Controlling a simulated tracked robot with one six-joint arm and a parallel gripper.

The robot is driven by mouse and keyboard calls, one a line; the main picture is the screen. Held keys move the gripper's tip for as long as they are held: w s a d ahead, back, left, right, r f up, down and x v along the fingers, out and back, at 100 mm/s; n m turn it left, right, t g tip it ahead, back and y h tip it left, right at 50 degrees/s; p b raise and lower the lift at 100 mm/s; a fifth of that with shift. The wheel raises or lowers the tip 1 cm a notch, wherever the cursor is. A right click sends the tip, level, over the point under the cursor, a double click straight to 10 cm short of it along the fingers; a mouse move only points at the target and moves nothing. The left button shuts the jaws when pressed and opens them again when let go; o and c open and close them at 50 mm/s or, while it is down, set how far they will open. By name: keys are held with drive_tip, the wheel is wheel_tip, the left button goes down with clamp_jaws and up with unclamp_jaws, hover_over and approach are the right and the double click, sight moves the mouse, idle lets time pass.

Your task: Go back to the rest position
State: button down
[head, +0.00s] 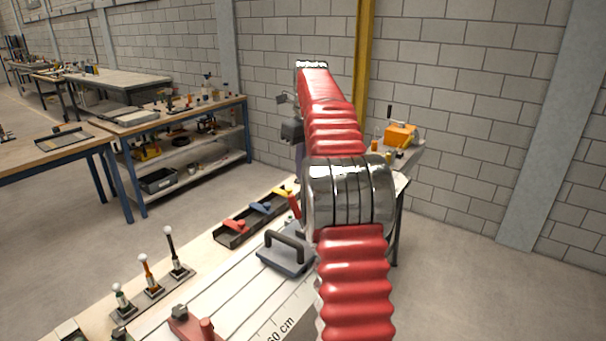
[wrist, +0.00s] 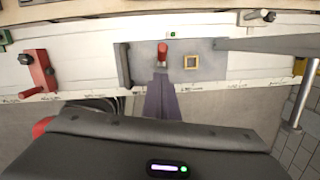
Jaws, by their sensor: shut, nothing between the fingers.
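My gripper (head: 299,165) shows in the head view behind my red arm, pointing down, partly hidden by the arm's silver joint. In the wrist view my gripper's purple-grey fingers (wrist: 160,78) are together, with nothing visible between them. Their tips line up with a red upright peg (wrist: 162,52) on a grey plate (wrist: 210,70). In the head view the red peg (head: 294,206) stands below the gripper. I cannot tell the exact gap between them from these frames.
A red block (head: 188,326) is in front. An orange case (head: 400,134) is behind. Open floor (head: 460,280) lies right.

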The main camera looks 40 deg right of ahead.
idle(0.7)
drive_tip(key=s+a+f+n, duration=0.4)
drive_tip(key=a+f+n, duration=0.3)
drive_tip(key=n, duration=1.1)
drive_tip(key=s+a+n+t, duration=0.2)
drive_tip(key=s+a+n, duration=0.6)
drive_tip(key=s+a, duration=0.4)
drive_tip(key=s+a+f+n+t, duration=0.1)
drive_tip(key=s+a+n+t, duration=0.1)
drive_tip(key=s+a+n, duration=0.7)
drive_tip(key=shift+s+a+f, duration=0.15)
drive_tip(key=shift+s+a, duration=1.5)
drive_tip(key=shift+a, duration=2.7)
